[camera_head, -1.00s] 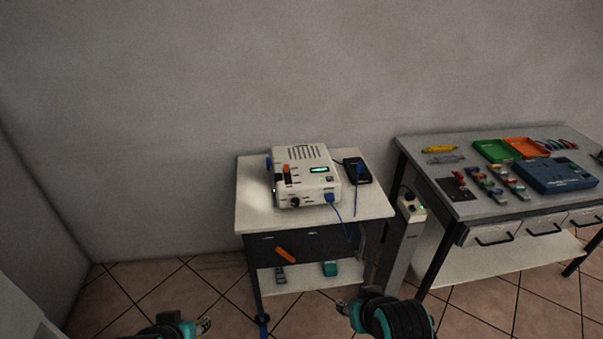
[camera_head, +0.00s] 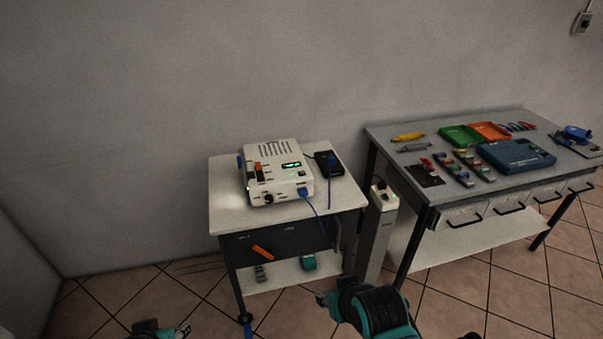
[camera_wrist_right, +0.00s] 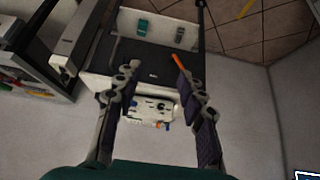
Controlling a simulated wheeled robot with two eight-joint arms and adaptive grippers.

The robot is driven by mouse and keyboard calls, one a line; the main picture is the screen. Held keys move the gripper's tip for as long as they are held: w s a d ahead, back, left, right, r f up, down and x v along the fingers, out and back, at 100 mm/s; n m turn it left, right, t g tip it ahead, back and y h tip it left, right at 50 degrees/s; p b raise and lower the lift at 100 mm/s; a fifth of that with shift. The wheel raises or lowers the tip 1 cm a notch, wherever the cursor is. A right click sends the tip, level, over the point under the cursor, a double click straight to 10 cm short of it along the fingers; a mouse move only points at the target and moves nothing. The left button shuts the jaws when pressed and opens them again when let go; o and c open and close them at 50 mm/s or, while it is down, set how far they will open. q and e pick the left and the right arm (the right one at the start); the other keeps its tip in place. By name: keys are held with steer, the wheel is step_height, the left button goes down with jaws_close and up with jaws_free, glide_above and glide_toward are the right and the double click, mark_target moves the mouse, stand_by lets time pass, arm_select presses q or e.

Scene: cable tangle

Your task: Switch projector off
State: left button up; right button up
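The projector (camera_head: 278,172) is a white box with a green-lit display (camera_head: 291,165), an orange-topped switch (camera_head: 259,167) and a black knob. It stands on the small grey-white table (camera_head: 230,213). A blue cable (camera_head: 313,208) runs from its front over the table edge. My right gripper (camera_head: 322,298) is low in front of the table, apart from the projector. In the right wrist view my right gripper (camera_wrist_right: 158,75) is open and empty, with the projector (camera_wrist_right: 152,110) seen between its fingers in the distance. My left gripper (camera_head: 184,329) is at the bottom edge; its opening is unclear.
A black box (camera_head: 329,164) sits right of the projector. A grey post with a white socket (camera_head: 383,196) stands between the small table and a workbench (camera_head: 430,188) holding trays and a blue case (camera_head: 517,155). Floor at the left is clear.

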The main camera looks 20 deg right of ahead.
jaws_close()
stand_by(1.1)
